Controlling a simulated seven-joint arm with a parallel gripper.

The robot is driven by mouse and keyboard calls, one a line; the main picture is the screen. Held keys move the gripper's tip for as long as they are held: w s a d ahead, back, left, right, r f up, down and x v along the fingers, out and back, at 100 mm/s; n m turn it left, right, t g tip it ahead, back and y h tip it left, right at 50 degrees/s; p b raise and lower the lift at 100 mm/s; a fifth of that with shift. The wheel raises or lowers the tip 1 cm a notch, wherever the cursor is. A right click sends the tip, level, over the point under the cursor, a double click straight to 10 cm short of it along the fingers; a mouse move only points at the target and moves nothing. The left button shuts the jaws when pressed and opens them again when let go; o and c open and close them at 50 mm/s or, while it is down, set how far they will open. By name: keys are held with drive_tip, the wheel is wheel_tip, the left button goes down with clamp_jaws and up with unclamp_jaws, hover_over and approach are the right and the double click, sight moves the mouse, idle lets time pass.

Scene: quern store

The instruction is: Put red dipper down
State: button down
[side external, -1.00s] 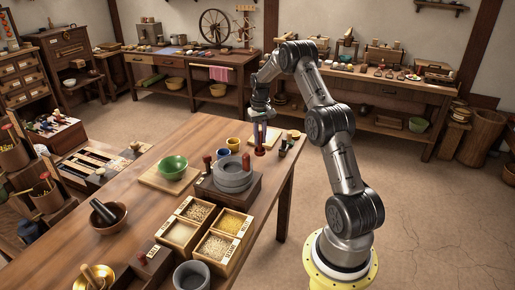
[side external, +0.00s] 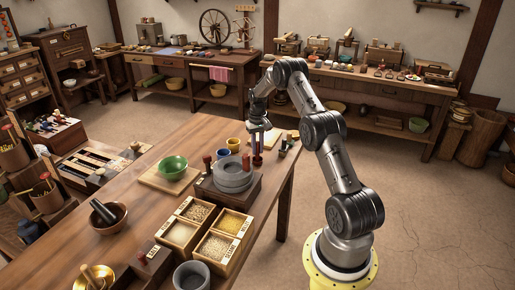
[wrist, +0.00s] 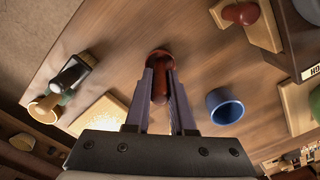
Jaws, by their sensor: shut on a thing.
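The red dipper (wrist: 160,88) is between the two fingers of my gripper (wrist: 160,85) in the wrist view. My gripper is shut on it, and its dark red cup end shows just past the fingertips. In the side external view my gripper (side external: 258,150) points down over the far end of the wooden table (side external: 150,170), with the dark red dipper (side external: 257,160) at its tips. I cannot tell whether the dipper's lower end touches the table.
A blue cup (wrist: 224,106) stands close to the right of the fingers in the wrist view. The grey quern (side external: 232,177) stands in front of the gripper in the side view. Small dark items (side external: 284,146) stand near the table's edge.

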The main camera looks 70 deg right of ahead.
drive_tip(key=c, duration=0.8)
unclamp_jaws()
drive_tip(key=shift+f, duration=0.1)
drive_tip(key=shift+o, duration=0.2)
wheel_tip(320, 180, up, 12)
drive_tip(key=shift+f, duration=0.1)
drive_tip(key=s+a+r+n+t+h, duration=0.1)
drive_tip(key=a+r+n, duration=0.1)
drive_tip(key=a+r, duration=0.85)
drive_tip(key=s+a+r+n+t, duration=0.15)
drive_tip(key=a+r, duration=0.55)
drive_tip(key=a, duration=0.7)
drive_tip(key=s+a+r+n+t, duration=0.2)
drive_tip(key=s+a+n, duration=0.1)
drive_tip(key=s+a, duration=0.8)
drive_tip(key=s+a+f+n+t+y, duration=0.1)
drive_tip(key=s+a+f+n, duration=0.1)
drive_tip(key=s+a+f, duration=0.2)
drive_tip(key=s+a, duration=0.2)
drive_tip(key=s, duration=0.2)
drive_tip(key=shift+s+a, duration=0.25)
drive_tip(key=shift+s, duration=0.05)
